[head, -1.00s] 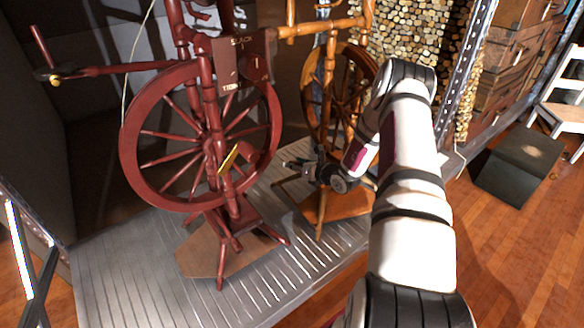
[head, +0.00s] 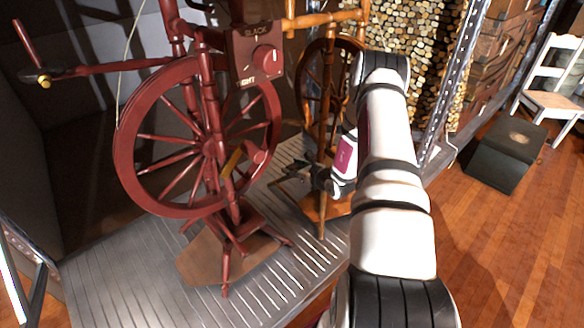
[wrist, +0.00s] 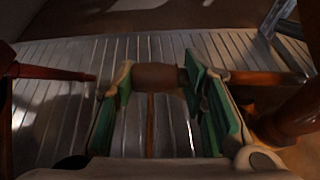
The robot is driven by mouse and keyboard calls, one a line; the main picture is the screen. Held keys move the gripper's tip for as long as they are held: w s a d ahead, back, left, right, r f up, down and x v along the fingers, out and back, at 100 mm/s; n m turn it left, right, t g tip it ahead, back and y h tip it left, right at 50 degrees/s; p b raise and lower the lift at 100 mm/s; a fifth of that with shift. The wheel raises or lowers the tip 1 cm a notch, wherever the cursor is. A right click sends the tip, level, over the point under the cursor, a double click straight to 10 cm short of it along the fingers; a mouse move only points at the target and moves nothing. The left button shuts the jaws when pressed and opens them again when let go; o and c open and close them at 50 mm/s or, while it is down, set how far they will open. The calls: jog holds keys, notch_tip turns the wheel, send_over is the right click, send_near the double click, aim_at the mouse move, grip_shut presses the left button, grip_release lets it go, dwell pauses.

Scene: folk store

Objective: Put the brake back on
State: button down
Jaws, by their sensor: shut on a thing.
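A dark red spinning wheel (head: 126,150) stands on a grey ribbed platform. A yellow strip (head: 231,163) and a red rounded part (head: 256,152) show near its hub; I cannot tell which part is the brake. A red box with a dial (head: 265,60) and lettering sits above the wheel. My gripper (head: 287,174) is low, to the right of the red wheel. In the wrist view my gripper (wrist: 158,88) has its green pads on either side of a brown rounded piece (wrist: 153,77), shut on it. A thin brown rod (wrist: 150,125) shows below that piece.
A lighter wooden spinning wheel (head: 318,100) stands close behind my gripper. The ribbed platform (head: 120,280) has bare room at front left. A black box (head: 506,152) and a white chair (head: 552,92) stand on the wooden floor at right.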

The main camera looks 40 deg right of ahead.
jog(key=shift+f+n, duration=0.25)
jog(key=shift+n, duration=0.05)
jog(key=c, duration=1)
grip_release()
jog(key=shift+v, duration=3.95)
jog(key=shift+a, duration=0.2)
